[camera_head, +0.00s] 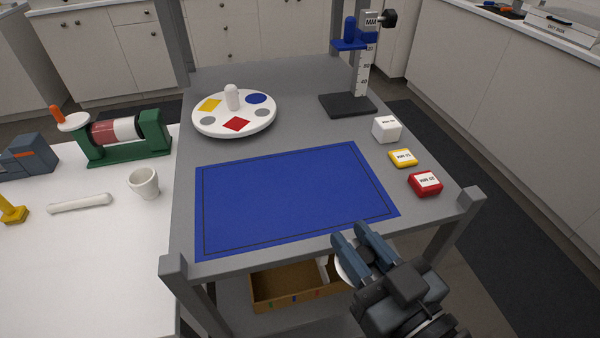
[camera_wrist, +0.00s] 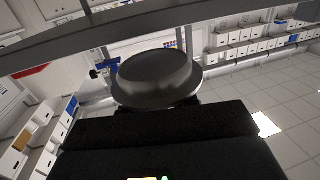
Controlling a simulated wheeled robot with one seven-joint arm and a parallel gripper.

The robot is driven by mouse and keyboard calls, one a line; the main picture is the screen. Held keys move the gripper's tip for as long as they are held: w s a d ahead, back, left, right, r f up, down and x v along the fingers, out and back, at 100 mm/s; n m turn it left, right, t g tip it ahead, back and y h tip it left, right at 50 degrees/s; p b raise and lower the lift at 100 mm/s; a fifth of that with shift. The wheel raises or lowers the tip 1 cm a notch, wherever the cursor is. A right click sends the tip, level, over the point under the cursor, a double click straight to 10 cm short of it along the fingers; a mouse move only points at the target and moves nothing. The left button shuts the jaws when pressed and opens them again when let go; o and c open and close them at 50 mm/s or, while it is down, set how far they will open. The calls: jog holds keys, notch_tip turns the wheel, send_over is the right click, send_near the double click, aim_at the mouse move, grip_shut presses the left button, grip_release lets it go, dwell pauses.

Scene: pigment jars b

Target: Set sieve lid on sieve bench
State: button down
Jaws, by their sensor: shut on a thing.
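My gripper (camera_head: 352,236) is at the near right corner of the grey bench (camera_head: 290,88), by the front edge of its blue mat (camera_head: 290,195). It is shut on the sieve lid, a round grey piece with a wide brim. The lid (camera_wrist: 155,78) fills the middle of the wrist view. In the head view only a pale edge of the lid (camera_head: 343,272) shows below the fingers; the rest is hidden by my gripper. The blue mat is bare. I cannot tell from any label which surface is the sieve bench.
On the bench stand a white turntable (camera_head: 205,128), a black-based stand (camera_head: 348,104), a white block (camera_head: 386,129), a yellow block (camera_head: 403,158) and a red block (camera_head: 425,184). Raised corner posts (camera_head: 470,200) edge the bench. A cardboard box (camera_head: 290,290) lies below.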

aim_at(306, 192)
jog(key=p+x, duration=0.1)
jog(key=x, duration=0.6)
jog(key=p+x, duration=0.2)
jog(key=x, duration=0.5)
jog(key=shift+w+a+r, duration=0.1)
jog(key=shift+w+r, duration=0.05)
jog(key=shift+r, duration=0.15)
jog(key=shift+f, duration=0.35)
jog(key=shift+f, duration=0.15)
jog(key=c, duration=0.9)
grip_release()
jog(key=shift+o, duration=0.2)
jog(key=b+v, duration=0.1)
jog(key=v, duration=0.9)
jog(key=shift+s+d+b, duration=0.25)
jog(key=shift+s+b, duration=0.05)
jog(key=shift+b, duration=0.1)
jog(key=shift+s+d+r, duration=0.2)
jog(key=shift+s+d, duration=0.15)
jog(key=shift+s, duration=0.3)
